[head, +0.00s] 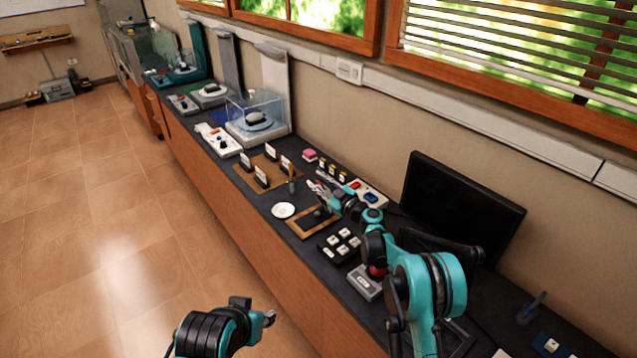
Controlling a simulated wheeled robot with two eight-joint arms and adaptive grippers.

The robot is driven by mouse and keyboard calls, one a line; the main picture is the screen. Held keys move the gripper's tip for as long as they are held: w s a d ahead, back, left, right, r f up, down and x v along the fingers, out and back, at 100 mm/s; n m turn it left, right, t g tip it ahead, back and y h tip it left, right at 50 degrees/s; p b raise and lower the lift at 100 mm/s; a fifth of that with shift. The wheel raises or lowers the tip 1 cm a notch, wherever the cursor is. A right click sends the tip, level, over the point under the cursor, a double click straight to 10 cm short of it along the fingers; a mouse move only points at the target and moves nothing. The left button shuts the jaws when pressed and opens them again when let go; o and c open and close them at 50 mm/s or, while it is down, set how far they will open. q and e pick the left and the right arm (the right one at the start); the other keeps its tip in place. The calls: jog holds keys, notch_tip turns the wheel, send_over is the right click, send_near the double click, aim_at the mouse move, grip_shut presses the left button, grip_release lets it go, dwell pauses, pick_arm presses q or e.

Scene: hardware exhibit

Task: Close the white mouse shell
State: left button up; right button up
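A small white rounded object (283,210), possibly the white mouse shell, lies on the dark counter left of a wood-framed tray (300,232). It is too small to tell whether it is a shell or whether it is open. A dark item (320,212) lies in the tray, partly behind my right arm. My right gripper (318,188) is over the counter, above and beyond the tray, to the right of the white object. Its fingers are small and I cannot tell if they are open. My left gripper (269,318) is low in front of the counter, away from these objects; its finger state is unclear.
A wooden board with small cards (262,176) and an upright tool (291,182) stand beyond the white object. A black tray with white keys (340,245), a joystick box (366,281) and a black monitor (461,204) are to the right. A clear display case (256,115) stands farther back.

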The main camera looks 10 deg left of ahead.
jog(key=v, duration=1.2)
jog(key=shift+c, duration=0.3)
